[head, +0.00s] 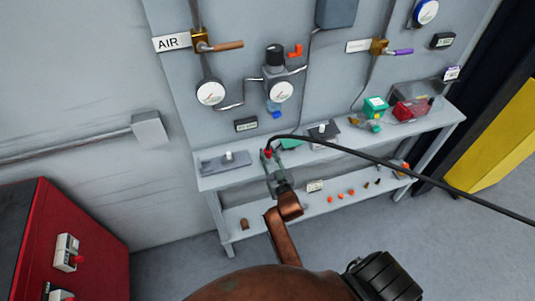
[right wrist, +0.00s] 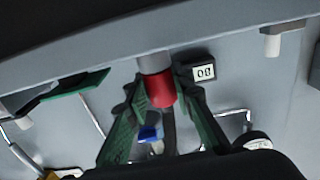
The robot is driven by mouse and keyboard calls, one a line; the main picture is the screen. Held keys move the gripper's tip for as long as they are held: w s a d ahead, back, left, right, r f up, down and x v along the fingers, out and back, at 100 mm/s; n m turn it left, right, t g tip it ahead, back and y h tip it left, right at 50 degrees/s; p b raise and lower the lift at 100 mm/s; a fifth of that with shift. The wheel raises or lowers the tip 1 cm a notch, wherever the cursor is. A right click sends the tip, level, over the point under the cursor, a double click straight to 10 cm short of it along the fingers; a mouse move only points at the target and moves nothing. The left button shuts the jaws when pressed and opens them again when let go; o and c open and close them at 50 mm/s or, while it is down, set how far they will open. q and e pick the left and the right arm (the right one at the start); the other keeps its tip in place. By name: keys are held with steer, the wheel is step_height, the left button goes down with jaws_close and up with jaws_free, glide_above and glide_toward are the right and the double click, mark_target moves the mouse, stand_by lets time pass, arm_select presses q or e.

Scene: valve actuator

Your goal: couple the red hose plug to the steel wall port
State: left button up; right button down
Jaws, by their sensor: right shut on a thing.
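My right gripper (head: 270,160) is at the front edge of the shelf, left of its middle. Its green fingers are shut on the red hose plug (head: 267,152). In the right wrist view the red plug (right wrist: 160,90) sits between the two fingertips (right wrist: 158,98). A grey cylinder (right wrist: 155,62) adjoins the plug's upper end in that view; I cannot tell whether it is the steel wall port or whether they are joined. The black hose (head: 390,163) rises near the gripper and runs right. My left gripper is not in view.
The shelf (head: 440,122) holds a grey tray (head: 238,165) with a white post, and green and red boxes at its right end. Gauges (head: 210,92) and valves (head: 205,42) are on the wall above. Several small parts lie on the lower shelf. A red cabinet (head: 85,235) stands left.

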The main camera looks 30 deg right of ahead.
mark_target(267, 149)
steer(key=c, duration=1.7)
jaws_free()
steer(key=shift+o, duration=0.5)
steer(key=shift+a, duration=0.1)
step_height(267, 149, up, 4)
steer(key=shift+f+p, duration=0.2)
steer(key=shift+p, duration=0.9)
steer(key=shift+f+b, duration=0.4)
steer(key=shift+b, duration=0.7)
step_height(267, 149, up, 6)
steer(key=p, duration=0.4)
steer(key=shift+r+p, duration=0.2)
steer(key=shift+p, duration=0.1)
steer(key=shift+f, duration=0.1)
